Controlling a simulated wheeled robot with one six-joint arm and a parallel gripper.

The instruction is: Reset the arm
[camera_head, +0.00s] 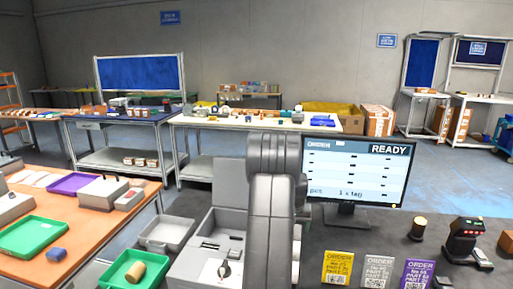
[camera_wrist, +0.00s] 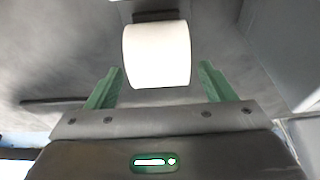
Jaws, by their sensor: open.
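My gripper (camera_wrist: 161,68) shows in the wrist view with its two green fingers spread apart. Nothing is seen clamped between them. A pale, rounded white thing (camera_wrist: 157,50) shows between and beyond the fingers; I cannot tell what it is or how far off. In the head view my grey arm rises in the middle, in front of the bench, and my gripper is not visible there.
A monitor (camera_head: 357,170) reading READY stands right of my arm. Order cards (camera_head: 337,268), a dark scanner-like device (camera_head: 462,238) and small parts lie on the dark bench. A grey box (camera_head: 213,240) and a green tray (camera_head: 112,272) holding a tan cylinder (camera_head: 135,271) are left.

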